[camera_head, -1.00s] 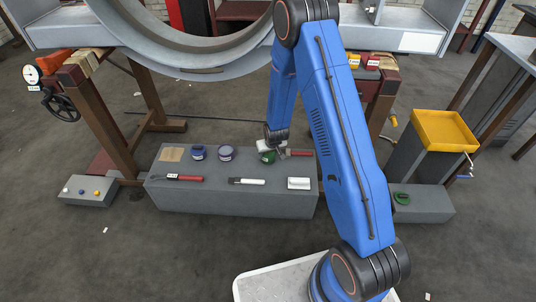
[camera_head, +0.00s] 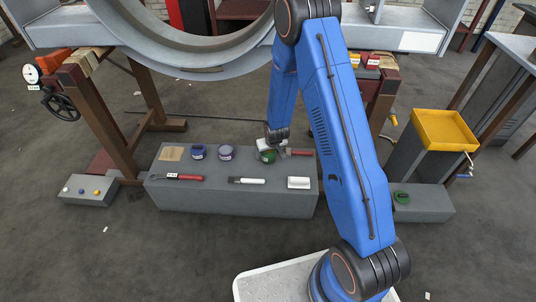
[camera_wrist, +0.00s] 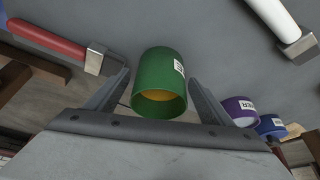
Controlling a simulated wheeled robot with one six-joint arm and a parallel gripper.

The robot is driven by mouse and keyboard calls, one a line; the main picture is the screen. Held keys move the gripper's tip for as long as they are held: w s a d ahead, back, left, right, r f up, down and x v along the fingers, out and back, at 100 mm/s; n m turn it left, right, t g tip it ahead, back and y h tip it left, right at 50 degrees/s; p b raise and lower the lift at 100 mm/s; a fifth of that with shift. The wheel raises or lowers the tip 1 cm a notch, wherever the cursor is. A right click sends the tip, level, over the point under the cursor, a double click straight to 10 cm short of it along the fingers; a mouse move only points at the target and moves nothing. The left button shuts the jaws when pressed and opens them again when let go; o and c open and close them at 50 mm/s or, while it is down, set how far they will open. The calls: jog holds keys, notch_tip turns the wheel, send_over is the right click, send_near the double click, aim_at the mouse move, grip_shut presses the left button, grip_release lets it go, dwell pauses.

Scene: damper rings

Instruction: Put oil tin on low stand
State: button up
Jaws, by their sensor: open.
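A green tin (camera_wrist: 165,75), its label too small to read surely, lies between the jaws of my gripper (camera_wrist: 159,80) in the wrist view. The jaws are open, with a gap visible on both sides of it. In the head view the green tin (camera_head: 268,155) is at the right back of the grey bench (camera_head: 235,202), with my gripper (camera_head: 275,140) right over it and partly hiding it. A purple tin (camera_head: 225,152) and a blue tin (camera_head: 198,152) stand to its left. A low grey stand (camera_head: 425,207) is at the right, with a green ring-like item (camera_head: 401,197) on it.
A red-handled tool (camera_head: 300,153) lies close right of the green tin. A yellow tray (camera_head: 445,130) stands at the right. A low grey box (camera_head: 88,190) with small knobs is at left.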

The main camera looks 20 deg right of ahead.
jog(key=v, duration=1)
jog(key=shift+r, duration=0.35)
jog(key=shift+s, duration=0.1)
grip_shut()
dwell(1.3)
